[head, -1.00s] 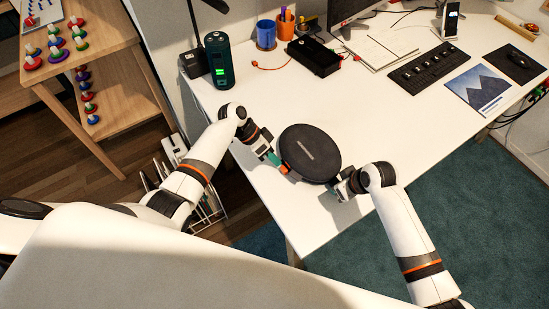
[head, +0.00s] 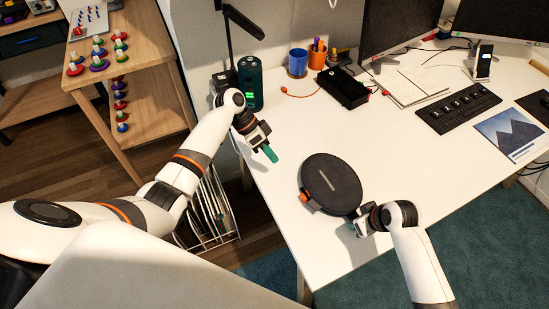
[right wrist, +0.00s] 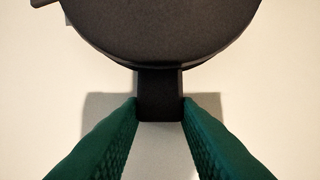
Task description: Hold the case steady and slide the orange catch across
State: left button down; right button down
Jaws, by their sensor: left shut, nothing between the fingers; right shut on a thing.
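The round black case (head: 334,180) lies on the white desk near its front edge. The orange catch (head: 306,196) sits on the case's left rim in the head view, beside a dark block. My left gripper (head: 269,153) is shut and empty, above the desk to the upper left of the case, apart from the catch. My right gripper (head: 358,222) is at the case's near side. In the right wrist view its green fingers (right wrist: 160,108) are shut on the case's short black tab (right wrist: 160,92). The catch is not clearly seen in that view.
A dark green cylinder (head: 250,84) and a lamp stand at the desk's left back. A black box (head: 342,88), pen cups (head: 298,62), a keyboard (head: 459,108) and a picture sheet (head: 508,135) lie farther back. The desk around the case is clear.

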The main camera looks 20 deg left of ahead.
jog(key=c, duration=1)
grip_release()
jog(key=shift+r, duration=0.1)
